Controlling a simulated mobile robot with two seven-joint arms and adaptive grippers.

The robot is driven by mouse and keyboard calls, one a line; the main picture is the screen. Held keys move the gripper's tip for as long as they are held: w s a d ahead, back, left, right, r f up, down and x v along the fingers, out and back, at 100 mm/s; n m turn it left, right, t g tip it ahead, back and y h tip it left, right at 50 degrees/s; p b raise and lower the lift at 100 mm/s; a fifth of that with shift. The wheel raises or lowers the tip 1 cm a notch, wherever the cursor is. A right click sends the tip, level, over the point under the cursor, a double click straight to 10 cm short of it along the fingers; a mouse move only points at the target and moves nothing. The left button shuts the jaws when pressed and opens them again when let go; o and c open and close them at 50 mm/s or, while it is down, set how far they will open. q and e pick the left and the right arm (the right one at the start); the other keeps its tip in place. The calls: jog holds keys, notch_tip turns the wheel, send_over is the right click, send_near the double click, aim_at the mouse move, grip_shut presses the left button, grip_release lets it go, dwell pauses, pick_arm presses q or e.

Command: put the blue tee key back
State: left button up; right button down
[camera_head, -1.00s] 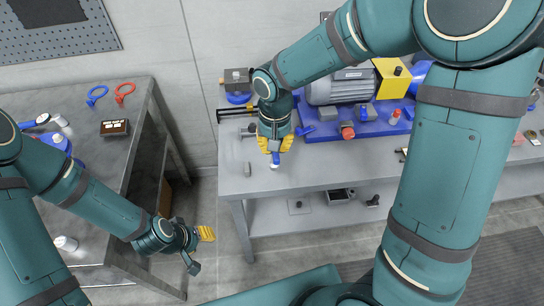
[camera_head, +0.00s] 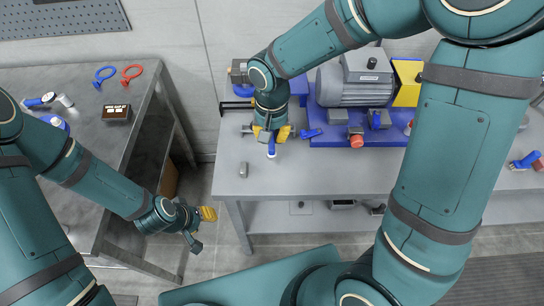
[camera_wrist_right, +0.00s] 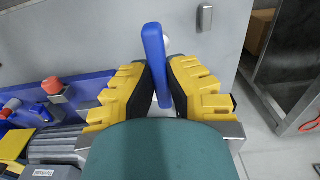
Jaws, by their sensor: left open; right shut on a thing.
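The blue tee key (camera_head: 271,148) is held in my right gripper (camera_head: 272,132), over the grey bench in the head view. In the right wrist view the key's blue bar (camera_wrist_right: 155,55) stands between the yellow fingers of my right gripper (camera_wrist_right: 158,90), which are shut on it. A pale part of the key shows behind the bar; the rest is hidden by the fingers. My left gripper (camera_head: 203,225) is open and empty, low in the gap between the two benches.
A grey motor (camera_head: 355,78) on a blue base (camera_head: 330,138) stands right of my right gripper. A small metal block (camera_head: 243,170) lies on the bench. The bench front is mostly clear.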

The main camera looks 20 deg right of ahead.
jog(key=shift+f+b, duration=0.5)
jog(key=shift+f, duration=3.1)
jog(key=shift+f, duration=0.2)
jog(key=c, duration=1.1)
grip_release()
jog(key=shift+c, duration=0.2)
jog(key=shift+r, duration=0.1)
